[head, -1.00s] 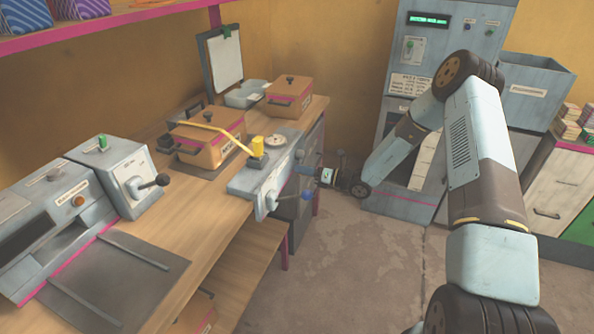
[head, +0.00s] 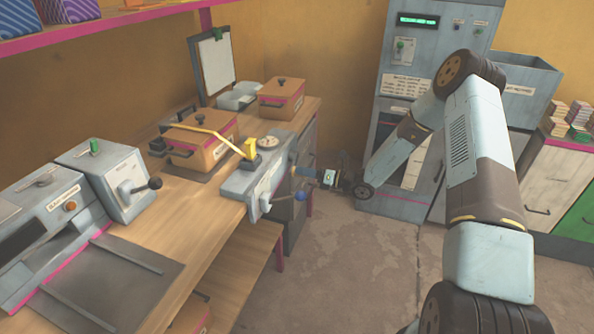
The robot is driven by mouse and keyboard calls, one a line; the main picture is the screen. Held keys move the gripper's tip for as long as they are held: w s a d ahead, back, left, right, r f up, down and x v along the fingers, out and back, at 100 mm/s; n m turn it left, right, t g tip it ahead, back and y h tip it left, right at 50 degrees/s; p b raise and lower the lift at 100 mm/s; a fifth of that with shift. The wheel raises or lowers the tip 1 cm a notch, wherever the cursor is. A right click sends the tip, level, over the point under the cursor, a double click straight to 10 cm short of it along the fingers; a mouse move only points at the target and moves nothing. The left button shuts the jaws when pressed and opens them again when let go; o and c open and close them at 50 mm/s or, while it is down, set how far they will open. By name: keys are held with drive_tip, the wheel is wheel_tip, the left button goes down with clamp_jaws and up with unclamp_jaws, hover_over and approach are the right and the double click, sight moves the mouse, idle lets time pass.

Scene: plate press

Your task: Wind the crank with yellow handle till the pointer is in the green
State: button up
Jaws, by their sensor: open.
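A grey machine (head: 238,184) sits at the right edge of the wooden bench. A yellow upright handle (head: 250,148) stands on its top, and a long thin yellow bar (head: 205,131) reaches left from beside it. A small round pale disc (head: 267,141) lies on top behind the handle; I cannot make out a pointer or a green zone.
Orange lidded boxes (head: 203,152) (head: 283,103) stand on the bench (head: 190,215) behind the machine. Another grey device (head: 110,170) with a dark-knobbed crank (head: 154,183) is at left. A tall grey cabinet (head: 420,85) stands behind my arm. The floor (head: 345,255) right of the bench is clear.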

drive_tip(key=v, duration=1)
drive_tip(key=shift+d, duration=0.4)
drive_tip(key=shift+r, duration=0.1)
drive_tip(key=s+r+n+g+h, duration=0.4)
drive_tip(key=s+r+n, duration=0.45)
drive_tip(key=r, duration=0.25)
drive_tip(key=s+r+n+g+h, duration=0.35)
drive_tip(key=s+r+n, duration=0.35)
drive_tip(key=r+n, duration=0.3)
drive_tip(key=s+d+r+n+t+h, duration=0.3)
drive_tip(key=s+d+r+n+h, duration=0.2)
drive_tip(key=s+r, duration=0.3)
drive_tip(key=s+d+r+n+t+h, duration=0.4)
drive_tip(key=s+d+r, duration=0.4)
drive_tip(key=s, duration=0.5)
drive_tip(key=shift+r+n+h, duration=0.35)
drive_tip(key=shift+r+n, duration=0.25)
drive_tip(key=shift+n, duration=0.15)
drive_tip(key=shift+t, duration=0.25)
